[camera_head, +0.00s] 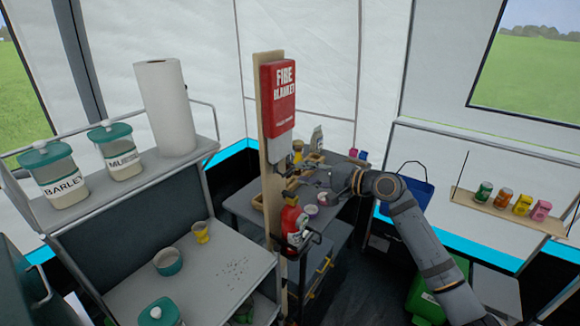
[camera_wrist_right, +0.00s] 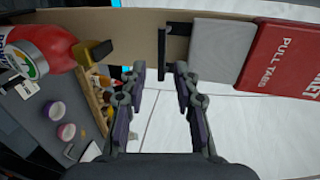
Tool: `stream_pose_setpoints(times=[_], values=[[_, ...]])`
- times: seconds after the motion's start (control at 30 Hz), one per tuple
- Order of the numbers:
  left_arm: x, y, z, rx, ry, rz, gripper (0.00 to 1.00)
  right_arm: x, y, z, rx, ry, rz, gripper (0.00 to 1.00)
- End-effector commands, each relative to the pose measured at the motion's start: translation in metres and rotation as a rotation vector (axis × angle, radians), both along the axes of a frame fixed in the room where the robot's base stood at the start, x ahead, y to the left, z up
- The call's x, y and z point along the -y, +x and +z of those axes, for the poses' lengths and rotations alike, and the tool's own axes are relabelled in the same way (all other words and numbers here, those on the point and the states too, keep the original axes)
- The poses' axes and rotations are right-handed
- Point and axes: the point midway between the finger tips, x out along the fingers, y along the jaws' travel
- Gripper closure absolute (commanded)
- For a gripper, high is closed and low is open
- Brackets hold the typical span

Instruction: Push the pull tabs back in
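The red fire blanket case (camera_head: 279,98) hangs on a wooden post, with a pale grey panel (camera_head: 281,149) sticking out below it. The right wrist view shows the case (camera_wrist_right: 287,62) with "PULL TABS" lettering, and the grey panel (camera_wrist_right: 221,48). Black strips (camera_wrist_right: 163,55) lie beyond the panel's end; I take them for the tabs, but cannot be sure. My right gripper (camera_wrist_right: 160,70) is open and empty, its fingertips apart and near the strips. In the head view the right gripper (camera_head: 308,178) is just right of the post, below the panel. My left gripper is out of view.
A red fire extinguisher (camera_head: 291,221) is mounted on the post (camera_head: 268,190) below the panel. A table (camera_head: 240,204) with cups stands behind. A shelf with jars (camera_head: 122,150) is at left, and a small can shelf (camera_head: 510,213) at right.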

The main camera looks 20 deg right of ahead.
Motion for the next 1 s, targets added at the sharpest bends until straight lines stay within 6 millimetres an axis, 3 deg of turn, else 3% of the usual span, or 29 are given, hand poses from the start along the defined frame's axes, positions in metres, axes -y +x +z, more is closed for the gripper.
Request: stream_pose_setpoints(times=[0.1,0.2,0.4,0.67,0.9,1.0], values=[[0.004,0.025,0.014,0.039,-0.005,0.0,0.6,-0.014,0.017,0.001,0.0,0.008,0.001,0.7],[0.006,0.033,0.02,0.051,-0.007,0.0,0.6,-0.024,0.029,-0.003,-0.001,0.005,0.001,0.7],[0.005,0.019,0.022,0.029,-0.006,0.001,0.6,-0.034,0.042,-0.01,0.0,-0.001,0.001,0.7],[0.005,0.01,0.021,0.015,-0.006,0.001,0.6,-0.034,0.043,-0.011,0.0,-0.002,0.0,0.7],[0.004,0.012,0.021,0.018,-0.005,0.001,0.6,-0.034,0.043,-0.011,0.0,-0.002,0.0,1.0],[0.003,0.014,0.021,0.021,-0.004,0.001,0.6,-0.034,0.043,-0.011,0.0,-0.002,0.0,1.0]])
